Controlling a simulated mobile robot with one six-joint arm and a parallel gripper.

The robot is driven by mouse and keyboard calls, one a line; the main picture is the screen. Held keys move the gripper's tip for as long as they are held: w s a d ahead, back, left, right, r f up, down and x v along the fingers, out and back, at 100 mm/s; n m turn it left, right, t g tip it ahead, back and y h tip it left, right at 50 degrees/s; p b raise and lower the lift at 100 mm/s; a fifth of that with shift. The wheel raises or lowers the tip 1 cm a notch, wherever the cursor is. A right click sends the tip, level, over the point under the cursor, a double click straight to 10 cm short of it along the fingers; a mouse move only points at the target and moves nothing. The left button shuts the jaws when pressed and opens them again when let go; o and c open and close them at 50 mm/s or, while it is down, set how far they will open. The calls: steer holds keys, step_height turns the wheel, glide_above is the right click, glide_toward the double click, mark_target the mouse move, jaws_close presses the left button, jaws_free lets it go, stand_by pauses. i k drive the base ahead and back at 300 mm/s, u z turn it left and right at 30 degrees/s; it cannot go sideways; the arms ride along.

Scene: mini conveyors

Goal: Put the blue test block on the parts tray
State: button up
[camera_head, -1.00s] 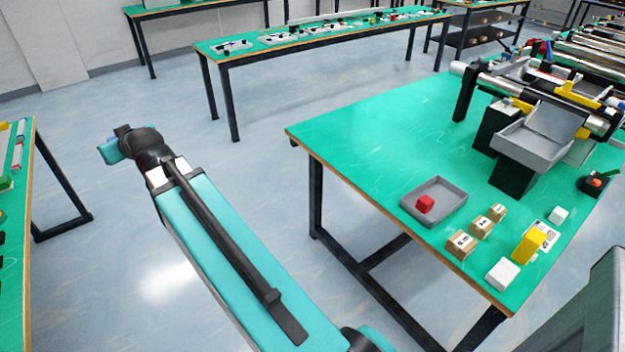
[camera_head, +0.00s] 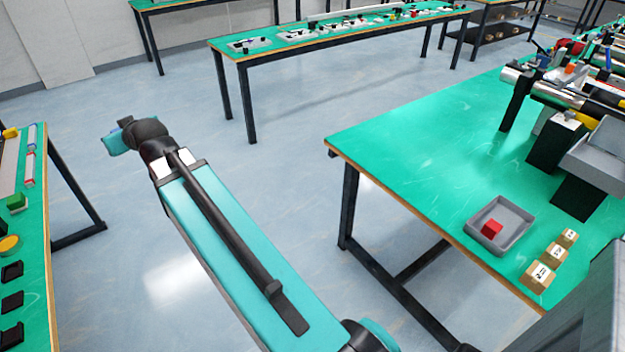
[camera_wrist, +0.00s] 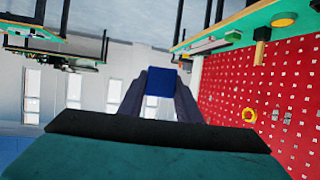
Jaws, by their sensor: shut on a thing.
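The blue test block (camera_wrist: 160,82) shows in the wrist view, held between the fingertips of my gripper (camera_wrist: 160,92). My gripper is shut on it. In the head view my arm reaches out over the open floor between the tables, and its far end hides the gripper and block. I cannot tell for sure whether this is the parts tray.
The right green table (camera_head: 425,150) has clear room left of the tray. Several small boxes (camera_head: 538,277) stand near its front edge, and conveyor equipment (camera_head: 560,95) stands behind. A table with small parts (camera_head: 40,230) is at the left edge. Floor lies between.

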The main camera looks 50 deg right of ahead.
mark_target(506, 220)
steer(key=z, duration=0.05)
steer(key=i, duration=1.3)
steer(key=u, duration=0.4)
steer(key=k, duration=0.1)
steer(key=z, duration=2.5)
steer(key=i, duration=0.3)
steer(key=z, duration=0.1)
